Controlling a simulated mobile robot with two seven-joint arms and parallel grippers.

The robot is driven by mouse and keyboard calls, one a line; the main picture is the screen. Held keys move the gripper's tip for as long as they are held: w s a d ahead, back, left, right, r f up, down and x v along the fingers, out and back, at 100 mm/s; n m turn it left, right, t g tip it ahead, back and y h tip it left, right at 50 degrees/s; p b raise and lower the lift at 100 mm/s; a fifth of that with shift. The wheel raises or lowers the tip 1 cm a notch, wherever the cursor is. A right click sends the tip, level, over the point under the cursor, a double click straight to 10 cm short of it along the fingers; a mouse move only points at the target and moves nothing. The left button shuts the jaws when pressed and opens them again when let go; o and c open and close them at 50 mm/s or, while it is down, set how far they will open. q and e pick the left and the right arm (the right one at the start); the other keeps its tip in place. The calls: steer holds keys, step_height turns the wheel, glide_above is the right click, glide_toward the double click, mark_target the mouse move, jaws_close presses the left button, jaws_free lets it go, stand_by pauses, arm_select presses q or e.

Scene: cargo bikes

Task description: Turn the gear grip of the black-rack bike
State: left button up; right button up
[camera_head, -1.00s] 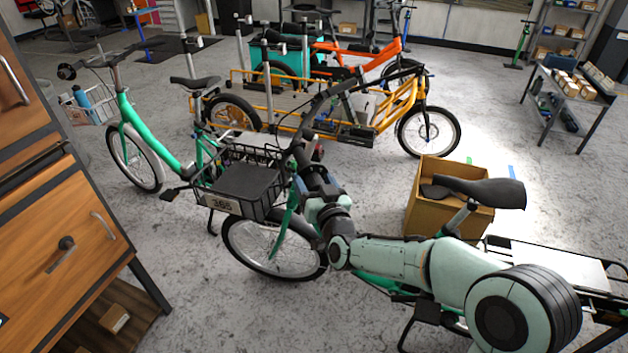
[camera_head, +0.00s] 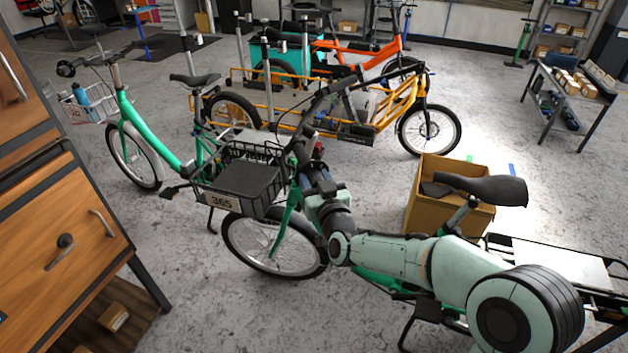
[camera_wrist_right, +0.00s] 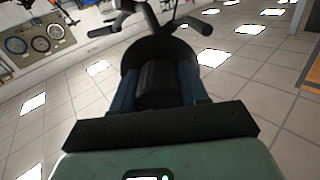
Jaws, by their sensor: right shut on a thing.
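The near green bike has a black rear rack (camera_head: 500,243) at the right and a black front basket (camera_head: 268,207) with a plate reading 365. Its black saddle (camera_head: 480,188) is in front of a cardboard box. Its black handlebar (camera_head: 322,92) rises above the basket. My right gripper (camera_head: 308,168) is at the near end of this handlebar in the head view. In the right wrist view, its blue fingers (camera_wrist_right: 163,88) are shut on the black ribbed gear grip (camera_wrist_right: 155,80), one on each side. My left gripper is not in view.
A wooden cabinet (camera_head: 62,215) stands close on the left. Another green bike (camera_head: 140,124) and a yellow cargo bike (camera_head: 300,112) are behind. A cardboard box (camera_head: 423,213) stands beyond the saddle.

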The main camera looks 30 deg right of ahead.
steer(key=n+b, duration=0.1)
steer(key=n, duration=1)
steer(key=shift+n, duration=0.3)
steer(key=n+p, duration=0.1)
steer(key=n, duration=0.3)
steer(key=shift+n, duration=0.3)
steer(key=o, duration=1.1)
steer(key=shift+c, duration=0.2)
steer(key=shift+s, duration=0.1)
